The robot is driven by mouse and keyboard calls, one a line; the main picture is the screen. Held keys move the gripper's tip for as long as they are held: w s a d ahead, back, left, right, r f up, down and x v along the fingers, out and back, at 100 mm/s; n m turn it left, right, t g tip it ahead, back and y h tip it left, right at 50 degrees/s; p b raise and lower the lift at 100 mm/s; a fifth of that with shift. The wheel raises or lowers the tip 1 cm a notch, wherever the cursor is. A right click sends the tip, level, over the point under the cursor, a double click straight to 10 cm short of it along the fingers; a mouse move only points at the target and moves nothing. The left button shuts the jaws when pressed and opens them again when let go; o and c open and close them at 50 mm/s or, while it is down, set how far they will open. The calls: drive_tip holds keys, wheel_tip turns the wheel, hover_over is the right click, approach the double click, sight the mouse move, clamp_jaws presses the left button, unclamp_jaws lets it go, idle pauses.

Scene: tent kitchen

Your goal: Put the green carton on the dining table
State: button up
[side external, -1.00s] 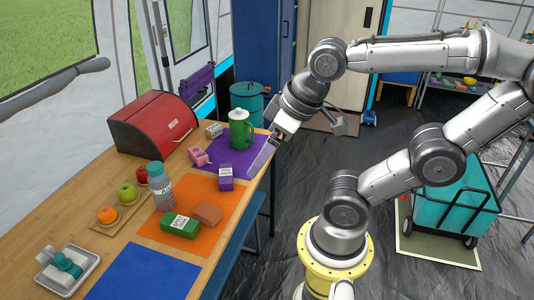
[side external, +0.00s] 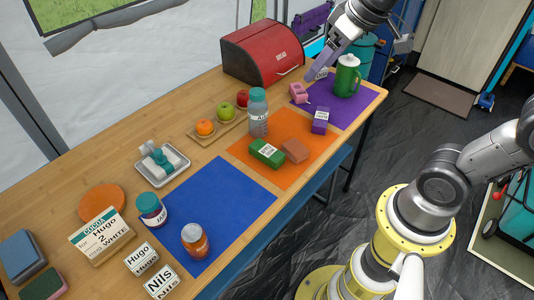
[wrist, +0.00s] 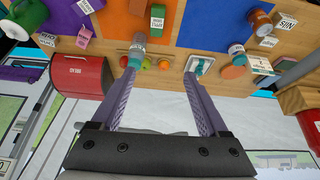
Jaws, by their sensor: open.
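The green carton (side external: 267,153) lies on the orange mat (side external: 240,148), beside a brown block (side external: 295,150). The wooden table (side external: 190,112) bears the mats; whether this is the dining table I cannot tell. My gripper (side external: 319,68) is high at the top of the side view, around the red bread box and purple mat, well away from the carton. In the wrist view my gripper (wrist: 159,74) has its long purple fingers wide apart with nothing held between them.
A grey bottle (side external: 258,115) stands close behind the carton. A purple carton (side external: 320,120) and green pitcher (side external: 346,78) are to the right. The red bread box (side external: 262,52) stands at the back.

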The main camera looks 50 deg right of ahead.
drive_tip(key=w+f+g, duration=0.1)
drive_tip(key=w+f, duration=0.3)
drive_tip(key=w, duration=0.3)
drive_tip(key=g, duration=0.4)
hover_over(272, 153)
drive_tip(key=f, duration=2.5)
drive_tip(key=shift+s+f, duration=0.2)
drive_tip(key=shift+f, duration=0.05)
drive_tip(key=shift+w+f, duration=0.15)
drive_tip(key=shift+f, duration=2.85)
clamp_jaws()
